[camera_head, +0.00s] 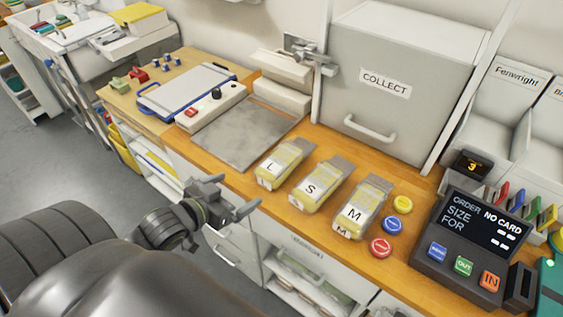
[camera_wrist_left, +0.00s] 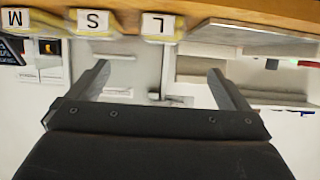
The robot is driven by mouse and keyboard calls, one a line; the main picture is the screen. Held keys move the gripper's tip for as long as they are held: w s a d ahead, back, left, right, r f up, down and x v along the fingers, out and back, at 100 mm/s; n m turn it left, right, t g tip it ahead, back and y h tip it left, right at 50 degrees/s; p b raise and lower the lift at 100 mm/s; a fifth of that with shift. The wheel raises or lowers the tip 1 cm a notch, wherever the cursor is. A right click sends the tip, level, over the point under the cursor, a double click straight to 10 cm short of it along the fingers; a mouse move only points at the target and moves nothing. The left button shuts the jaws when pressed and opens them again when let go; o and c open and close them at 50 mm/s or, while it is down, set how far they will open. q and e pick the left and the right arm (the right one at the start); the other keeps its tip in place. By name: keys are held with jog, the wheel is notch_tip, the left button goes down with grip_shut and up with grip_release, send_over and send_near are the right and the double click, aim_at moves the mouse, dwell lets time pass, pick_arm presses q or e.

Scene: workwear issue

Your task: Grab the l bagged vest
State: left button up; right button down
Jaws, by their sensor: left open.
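The L bagged vest (camera_head: 287,160) is a yellow item in a clear bag with a white L label. It lies on the wooden counter, leftmost of three bags, beside the S bag (camera_head: 321,184) and the M bag (camera_head: 362,206). My left gripper (camera_head: 238,192) is open and empty in front of the counter edge, apart from the L bag and nearer to me. In the left wrist view, which looks upside down, the L label (camera_wrist_left: 163,26) shows at the top, beyond the open fingers (camera_wrist_left: 158,70). My right gripper is not in view.
A grey metal plate (camera_head: 238,138) lies left of the bags. A COLLECT box (camera_head: 400,75) stands behind them. Red (camera_head: 380,248), blue (camera_head: 393,224) and yellow (camera_head: 403,204) discs and an order console (camera_head: 475,240) are to the right. Drawers (camera_head: 310,257) are below the counter.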

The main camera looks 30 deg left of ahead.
aim_at(269, 169)
pick_arm(q)
jog(key=x, duration=1.1)
jog(key=shift+w+f+p, duration=0.1)
jog(key=shift+w+p, duration=0.25)
jog(key=shift+p, duration=0.05)
jog(key=shift+r+p+x, duration=0.2)
jog(key=shift+p+x, duration=0.5)
jog(key=shift+x, duration=1.6)
jog(key=shift+w+a+f, duration=0.15)
jog(key=shift+w+f, duration=0.05)
jog(key=shift+w, duration=0.25)
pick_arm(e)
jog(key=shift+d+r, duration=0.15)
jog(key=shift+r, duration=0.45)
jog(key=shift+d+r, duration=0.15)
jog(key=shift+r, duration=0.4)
pick_arm(q)
jog(key=shift+c, duration=0.5)
jog(key=c, duration=1)
jog(key=shift+r, duration=0.1)
